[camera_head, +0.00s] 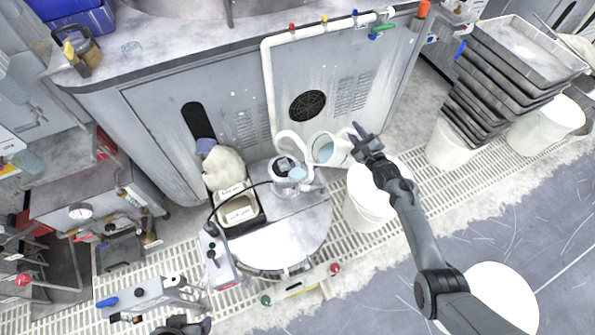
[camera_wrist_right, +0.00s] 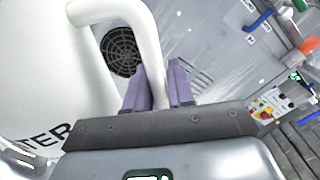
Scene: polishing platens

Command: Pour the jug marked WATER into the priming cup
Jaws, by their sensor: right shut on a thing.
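My right gripper (camera_head: 358,136) is shut on the handle of the white WATER jug (camera_head: 341,152). The jug is tilted with its mouth toward the left, and pale blue liquid shows inside. In the right wrist view, purple fingers (camera_wrist_right: 158,88) close on the white handle; the jug body (camera_wrist_right: 45,75) fills the left, with "TER" readable. Just left of and below the jug's mouth is a small cup-like opening with a bluish inside (camera_head: 297,174), apparently the priming cup. Whether liquid is falling cannot be told. A dark part at the bottom edge seems to be my left gripper (camera_head: 190,326); its fingers are unclear.
A round platen table (camera_head: 290,240) stands below the cup, with a labelled tray (camera_head: 240,210) on its left. White buckets (camera_head: 365,205) stand to its right. Stacked dark trays (camera_head: 500,80) are at upper right. The grey machine cabinet (camera_head: 240,100) is behind.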

